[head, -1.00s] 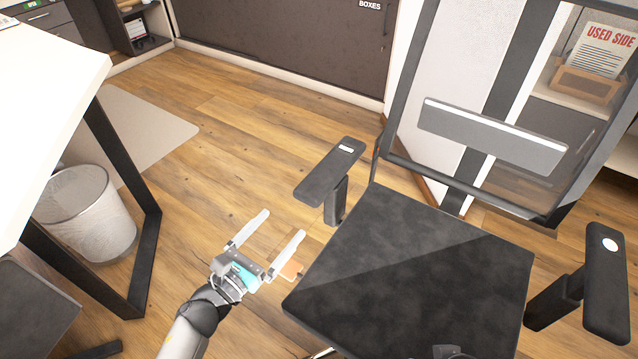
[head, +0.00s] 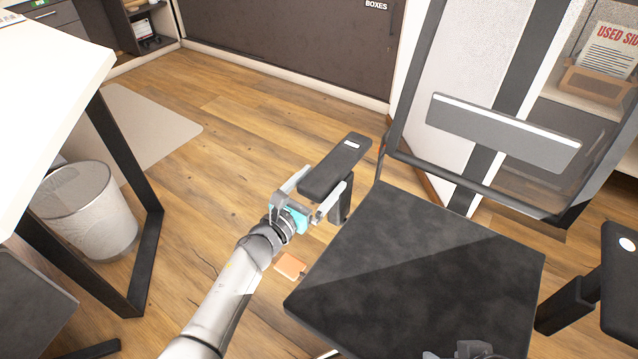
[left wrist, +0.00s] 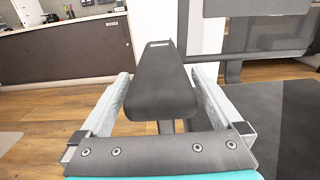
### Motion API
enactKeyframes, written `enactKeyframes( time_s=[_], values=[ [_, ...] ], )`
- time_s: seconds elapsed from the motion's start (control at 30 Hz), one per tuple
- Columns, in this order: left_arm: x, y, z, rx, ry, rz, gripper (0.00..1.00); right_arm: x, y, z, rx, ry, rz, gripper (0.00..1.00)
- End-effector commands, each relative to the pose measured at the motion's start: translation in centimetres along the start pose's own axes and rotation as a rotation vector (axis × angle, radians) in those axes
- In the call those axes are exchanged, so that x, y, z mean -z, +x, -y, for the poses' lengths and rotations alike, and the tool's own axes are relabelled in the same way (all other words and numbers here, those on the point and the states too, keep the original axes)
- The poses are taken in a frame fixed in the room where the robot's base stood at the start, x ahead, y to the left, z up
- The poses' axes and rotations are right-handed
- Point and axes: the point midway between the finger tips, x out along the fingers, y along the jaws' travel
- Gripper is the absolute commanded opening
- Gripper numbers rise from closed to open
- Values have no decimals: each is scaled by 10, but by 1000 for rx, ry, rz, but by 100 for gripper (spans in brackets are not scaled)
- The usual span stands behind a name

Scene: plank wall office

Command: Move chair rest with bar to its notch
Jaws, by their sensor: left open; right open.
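The chair rest with the bar (head: 335,166) is a dark armrest pad with a small white bar mark near its far end. It stands on a short post at the left side of the chair seat (head: 420,265). My left gripper (head: 322,180) is open around the near end of this pad, one finger on each side. In the left wrist view the pad (left wrist: 163,88) lies between the two pale fingers, with gaps visible on both sides. The notch cannot be made out. Part of my right gripper (head: 472,350) shows at the bottom edge; its fingertips are out of frame.
The other armrest (head: 622,275), with a white round mark, is at the right. The chair's back frame (head: 505,135) rises behind the seat. A white table (head: 50,90) and wire bin (head: 90,210) stand left. An orange block (head: 290,265) lies on the floor.

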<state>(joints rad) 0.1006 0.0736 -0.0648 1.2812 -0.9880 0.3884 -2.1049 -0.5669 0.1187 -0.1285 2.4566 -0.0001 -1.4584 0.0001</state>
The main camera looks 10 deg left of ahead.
Motion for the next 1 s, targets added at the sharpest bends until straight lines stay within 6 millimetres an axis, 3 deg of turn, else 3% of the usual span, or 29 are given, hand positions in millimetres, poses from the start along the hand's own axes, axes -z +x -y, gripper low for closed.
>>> enactKeyframes(
  time_s=[0.23, 1.0],
  values=[
    [0, 0, 0, 0, 0, -1, 98, 0, 0, 0, -1, 0, 0, 50],
    [1, 0, 1, 2, -1, -1, 11, 0, 0, 0, -1, 0, 0, 50]
  ],
)
